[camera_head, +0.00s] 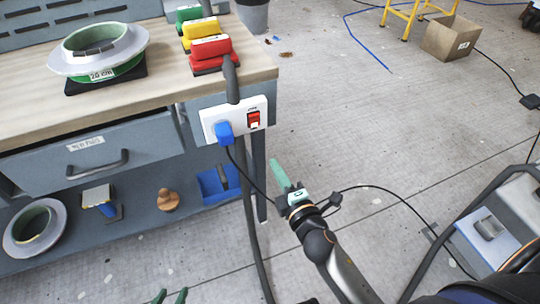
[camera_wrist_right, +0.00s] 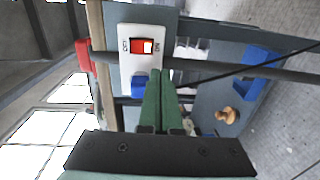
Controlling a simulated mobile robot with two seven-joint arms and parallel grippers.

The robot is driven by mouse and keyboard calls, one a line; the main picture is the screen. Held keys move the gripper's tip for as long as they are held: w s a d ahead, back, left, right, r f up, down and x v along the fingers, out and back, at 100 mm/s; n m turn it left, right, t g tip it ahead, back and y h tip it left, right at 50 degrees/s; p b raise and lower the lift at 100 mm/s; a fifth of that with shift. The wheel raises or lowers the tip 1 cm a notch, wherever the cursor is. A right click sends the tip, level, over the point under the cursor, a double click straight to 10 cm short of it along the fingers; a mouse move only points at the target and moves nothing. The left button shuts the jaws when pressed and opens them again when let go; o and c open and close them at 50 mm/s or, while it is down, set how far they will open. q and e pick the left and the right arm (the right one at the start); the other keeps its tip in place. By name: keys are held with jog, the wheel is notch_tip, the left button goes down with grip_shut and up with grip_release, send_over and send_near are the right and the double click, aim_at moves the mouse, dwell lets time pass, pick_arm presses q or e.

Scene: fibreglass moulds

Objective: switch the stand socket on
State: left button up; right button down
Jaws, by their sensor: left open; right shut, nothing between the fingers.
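The stand socket (camera_head: 236,111) is a white box on the bench's front right corner, with a red rocker switch (camera_head: 253,119) and a blue plug (camera_head: 224,132). In the right wrist view the socket (camera_wrist_right: 126,68) shows its switch (camera_wrist_right: 139,45), part red and part pale, with small lettering on either side. I cannot tell surely which side is pressed. My right gripper (camera_head: 275,164) is shut and empty, apart from the socket, below and right of it. Its fingers (camera_wrist_right: 160,75) point up beside the blue plug (camera_wrist_right: 139,84). My left gripper (camera_head: 169,296) is open at the bottom edge, only its green fingertips showing.
The workbench (camera_head: 140,85) carries a ring mould (camera_head: 98,50) and red, yellow and green blocks. A dark hose runs past the socket and a black cable hangs from the plug. The lower shelf holds a blue tray (camera_head: 221,186).

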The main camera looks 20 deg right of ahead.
pick_arm(q)
jog(key=shift+f, duration=0.2)
pick_arm(e)
jog(key=shift+s+f, duration=0.1)
jog(key=shift+s, duration=0.8)
pick_arm(q)
jog(key=shift+s+a+f, duration=0.1)
jog(key=shift+s+f, duration=0.05)
jog(key=shift+s, duration=0.15)
pick_arm(e)
jog(key=s+a+f+m+g+y, duration=0.3)
jog(key=s+f+m+g, duration=0.5)
jog(key=s+f+m, duration=0.7)
pick_arm(q)
notch_tip(320, 180, up, 14)
jog(key=s+a+y+p, duration=0.1)
jog(key=a+p, duration=0.1)
jog(key=p, duration=1.6)
jog(key=shift+a+f+n, duration=0.2)
jog(key=shift+a+n, duration=0.1)
jog(key=shift+a, duration=0.1)
pick_arm(e)
notch_tip(320, 180, up, 15)
jog(key=s+d+m+h, duration=0.1)
jog(key=d, duration=0.1)
jog(key=shift+d, duration=0.2)
jog(key=shift+s, duration=0.1)
